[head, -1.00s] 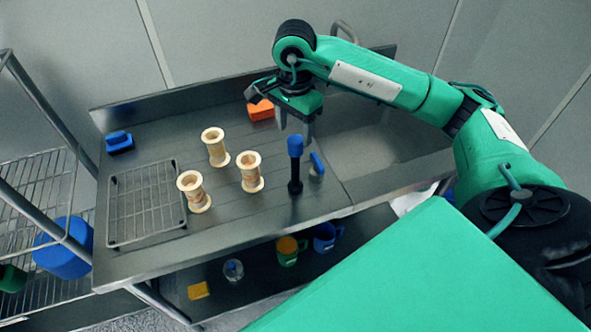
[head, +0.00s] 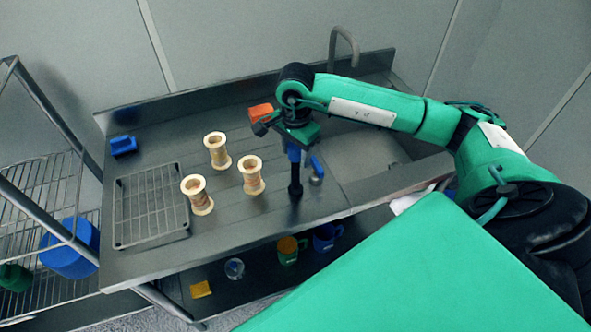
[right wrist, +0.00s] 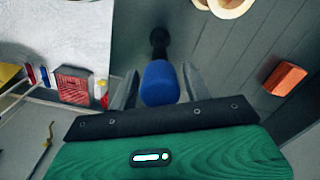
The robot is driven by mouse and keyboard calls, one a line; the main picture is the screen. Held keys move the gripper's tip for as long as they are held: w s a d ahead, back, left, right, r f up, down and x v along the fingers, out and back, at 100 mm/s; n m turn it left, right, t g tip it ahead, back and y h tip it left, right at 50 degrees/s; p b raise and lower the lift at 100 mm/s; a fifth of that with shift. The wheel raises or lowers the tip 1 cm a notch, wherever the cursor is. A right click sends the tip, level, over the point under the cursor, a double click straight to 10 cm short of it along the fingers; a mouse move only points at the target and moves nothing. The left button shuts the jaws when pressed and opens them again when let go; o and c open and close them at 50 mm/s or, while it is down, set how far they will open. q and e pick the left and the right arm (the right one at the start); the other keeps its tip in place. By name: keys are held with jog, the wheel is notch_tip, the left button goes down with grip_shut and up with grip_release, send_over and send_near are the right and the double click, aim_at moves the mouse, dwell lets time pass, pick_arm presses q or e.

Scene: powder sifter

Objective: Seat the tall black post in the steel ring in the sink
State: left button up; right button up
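The tall black post (head: 295,185) with a blue top stands upright on the steel counter, left of the sink (head: 365,175). In the right wrist view its blue top (right wrist: 160,84) lies between the two fingers, with its dark lower part beyond. My right gripper (head: 295,151) is above the post, pointing down. Its fingers (right wrist: 160,90) are open on either side of the blue top, with small gaps showing. I cannot make out the steel ring; my right arm covers part of the sink. My left gripper is not in view.
A small blue-handled item (head: 316,167) stands just right of the post. Wooden spools (head: 251,176) and a wire rack (head: 150,207) are to the left. An orange block (head: 261,112) lies behind, and a blue block (head: 123,146) at far left. A faucet (head: 343,42) rises behind the sink.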

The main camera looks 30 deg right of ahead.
grip_shut()
jog(key=shift+r, duration=0.15)
